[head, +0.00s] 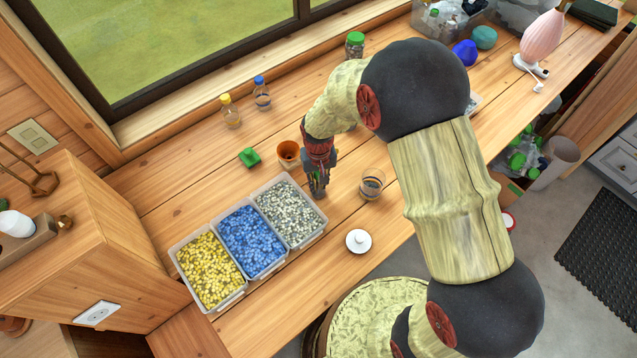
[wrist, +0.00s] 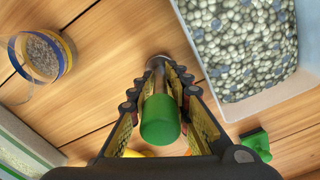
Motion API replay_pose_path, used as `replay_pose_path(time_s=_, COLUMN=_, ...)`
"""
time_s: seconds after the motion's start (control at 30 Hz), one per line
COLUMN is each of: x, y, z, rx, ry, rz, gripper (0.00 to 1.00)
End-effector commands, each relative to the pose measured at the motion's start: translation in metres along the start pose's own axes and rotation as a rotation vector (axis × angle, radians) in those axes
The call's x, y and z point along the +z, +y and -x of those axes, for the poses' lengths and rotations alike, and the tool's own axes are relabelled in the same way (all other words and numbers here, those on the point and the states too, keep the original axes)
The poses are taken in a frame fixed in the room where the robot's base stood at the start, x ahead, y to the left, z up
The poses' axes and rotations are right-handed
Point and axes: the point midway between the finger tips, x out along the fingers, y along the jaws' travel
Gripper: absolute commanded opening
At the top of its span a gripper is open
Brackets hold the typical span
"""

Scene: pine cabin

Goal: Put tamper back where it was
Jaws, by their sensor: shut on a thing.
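My gripper (head: 318,188) is low over the table, just right of the bin of grey beads. In the wrist view my gripper (wrist: 159,82) is shut on the tamper (wrist: 160,118), which has a green rounded handle and a metallic far end. The fingers hide part of it, and in the head view it is mostly hidden. I cannot tell whether its far end touches the table. A glass (head: 372,183) with blue and yellow bands stands to the right; it also shows in the wrist view (wrist: 42,55) with grey grains inside.
Clear bins of yellow (head: 174,250), blue (head: 216,224) and grey beads (head: 325,233) stand left. A white lid (head: 358,241) lies in front. Small bottles (head: 262,97) stand by the window.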

Motion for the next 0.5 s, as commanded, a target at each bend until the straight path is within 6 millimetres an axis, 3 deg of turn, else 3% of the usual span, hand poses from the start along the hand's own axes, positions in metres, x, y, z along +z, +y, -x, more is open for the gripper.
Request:
replay_pose_path(time_s=0.33, x=-0.001, y=-0.0001, z=-0.0025, rx=0.0, ry=0.002, rz=0.0, gripper=0.0)
replay_pose_path(time_s=0.37, x=-0.0006, y=0.0, z=-0.0031, rx=0.0, ry=0.001, rz=0.0, gripper=0.19)
replay_pose_path(time_s=0.5, x=-0.0007, y=0.0, z=-0.0022, rx=0.0, ry=0.002, rz=0.0, gripper=0.27)
